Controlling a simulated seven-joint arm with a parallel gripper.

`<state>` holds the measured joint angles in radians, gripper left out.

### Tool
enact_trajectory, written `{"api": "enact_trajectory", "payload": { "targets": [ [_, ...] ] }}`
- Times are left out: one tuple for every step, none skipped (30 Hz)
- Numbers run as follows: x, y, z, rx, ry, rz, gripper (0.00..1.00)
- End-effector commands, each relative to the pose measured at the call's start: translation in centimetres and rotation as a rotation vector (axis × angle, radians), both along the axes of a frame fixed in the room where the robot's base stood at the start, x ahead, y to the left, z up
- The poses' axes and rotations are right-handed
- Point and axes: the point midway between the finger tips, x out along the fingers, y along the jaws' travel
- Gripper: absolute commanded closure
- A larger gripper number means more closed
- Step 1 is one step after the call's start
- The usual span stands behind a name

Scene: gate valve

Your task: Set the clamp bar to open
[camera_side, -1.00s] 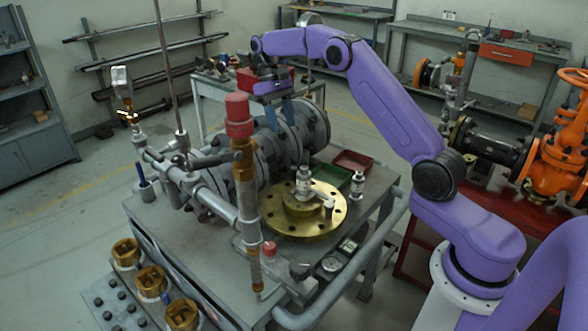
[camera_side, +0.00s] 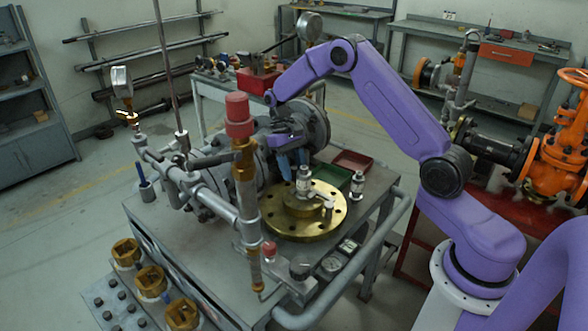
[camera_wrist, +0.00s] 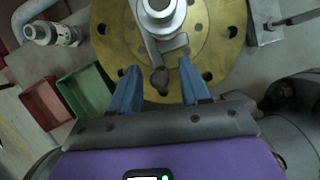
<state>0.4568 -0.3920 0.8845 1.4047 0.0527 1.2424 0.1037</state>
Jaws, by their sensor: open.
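The brass flange (camera_side: 285,222) lies flat on the bench, with an upright grey fitting (camera_side: 304,182) at its centre. In the wrist view the flange (camera_wrist: 228,40) fills the top middle. A grey bar (camera_wrist: 172,50), which looks like the clamp bar, runs from the fitting toward my gripper and has a dark rounded end. My gripper (camera_wrist: 158,74) is open, and this end shows between its blue fingertips. The gap in height between them is hard to judge. In the side view my gripper (camera_side: 293,166) points down behind the flange; the bar's end there is hidden.
A green tray (camera_wrist: 88,92) and a red tray (camera_wrist: 45,103) lie beside the flange, near a small metal fitting (camera_wrist: 50,34). Large grey pipe flanges (camera_side: 312,128) stand close to my gripper. A red-capped upright pipe (camera_side: 240,115) stands at the front left.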

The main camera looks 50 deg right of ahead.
Motion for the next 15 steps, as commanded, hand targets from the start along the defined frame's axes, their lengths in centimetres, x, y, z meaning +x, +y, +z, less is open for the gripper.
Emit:
{"api": "enact_trajectory", "payload": {
  "targets": [
    [-0.14,0.03,-0.23,0.0,0.001,0.0,0.54],
    [-0.16,0.03,-0.31,0.0,0.001,0.0,0.54],
    [-0.18,0.03,-0.39,0.0,0.0,0.0,0.54],
    [-0.19,0.03,-0.43,0.0,0.0,0.0,0.54],
    [-0.19,0.03,-0.45,0.0,-0.001,0.0,0.54],
    [-0.19,0.03,-0.46,0.0,-0.001,0.0,0.54],
    [-0.19,0.03,-0.46,0.0,-0.001,0.0,0.54],
    [-0.19,0.03,-0.46,0.0,-0.001,0.0,0.54],
    [-0.19,0.02,-0.45,0.0,-0.001,0.0,0.54],
    [-0.19,0.02,-0.45,0.0,0.0,0.0,0.54],
    [-0.19,0.02,-0.45,0.0,0.0,0.0,0.54],
    [-0.18,0.02,-0.44,0.0,0.0,0.0,0.67],
    [-0.18,0.02,-0.44,0.0,0.0,0.0,0.76],
    [-0.18,0.02,-0.44,0.0,0.0,0.0,0.86],
    [-0.18,0.02,-0.44,0.0,0.0,0.0,0.99]
  ]
}}
